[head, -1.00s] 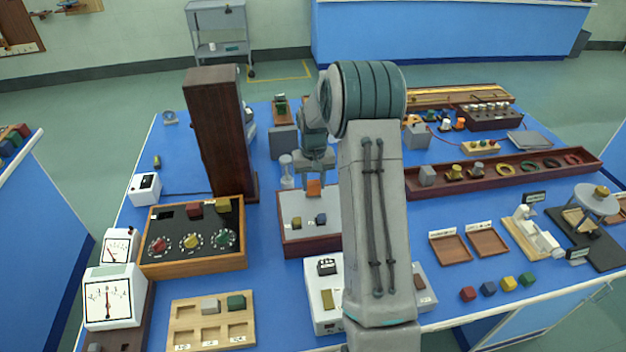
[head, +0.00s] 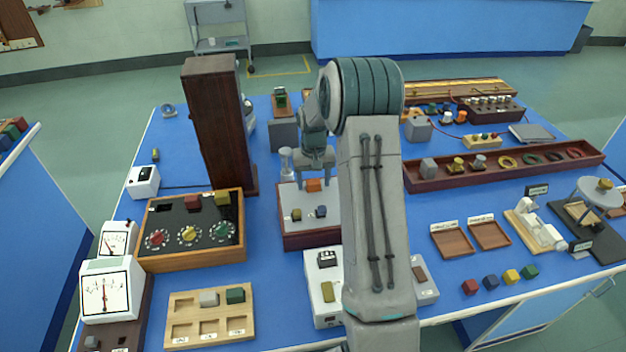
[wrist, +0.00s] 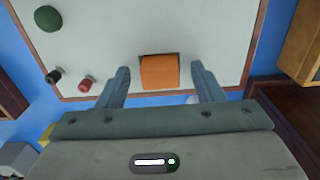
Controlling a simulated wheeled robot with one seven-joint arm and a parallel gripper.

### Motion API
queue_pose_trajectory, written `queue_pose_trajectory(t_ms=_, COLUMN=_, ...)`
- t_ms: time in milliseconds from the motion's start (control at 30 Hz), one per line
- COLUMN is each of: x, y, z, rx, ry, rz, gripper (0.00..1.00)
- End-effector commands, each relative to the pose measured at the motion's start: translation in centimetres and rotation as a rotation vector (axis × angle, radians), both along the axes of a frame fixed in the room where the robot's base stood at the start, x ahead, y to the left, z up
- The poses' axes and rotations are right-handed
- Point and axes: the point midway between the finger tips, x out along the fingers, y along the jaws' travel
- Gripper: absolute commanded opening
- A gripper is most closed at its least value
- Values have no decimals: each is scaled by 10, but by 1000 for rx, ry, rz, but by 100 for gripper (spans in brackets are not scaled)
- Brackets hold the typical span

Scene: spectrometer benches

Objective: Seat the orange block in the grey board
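The orange block (head: 314,185) is at the far edge of the grey board (head: 287,207) in the head view. In the wrist view the orange block (wrist: 160,72) lies between my two fingers, near the brown-framed edge of the grey board (wrist: 215,40). A dark gap borders it, as at a slot; how deep it sits I cannot tell. My gripper (wrist: 163,82) is open, with a finger on each side of the block and a visible gap to each. My gripper also shows above the block in the head view (head: 314,179).
Red and black posts and a green dome (wrist: 47,18) show on the board.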

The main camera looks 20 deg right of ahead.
Motion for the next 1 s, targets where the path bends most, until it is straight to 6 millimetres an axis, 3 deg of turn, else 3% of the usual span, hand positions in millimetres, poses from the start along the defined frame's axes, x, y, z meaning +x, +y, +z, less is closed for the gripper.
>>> queue_pose_trajectory(t_ms=267, x=0, y=0, z=8, rx=0, ry=-1, rz=0, gripper=61)
queue_pose_trajectory(t_ms=700, x=1, y=0, z=100, rx=-1, ry=-4, rz=0, gripper=61)
queue_pose_trajectory(t_ms=1000, x=0, y=0, z=136, rx=0, ry=0, rz=0, gripper=61)
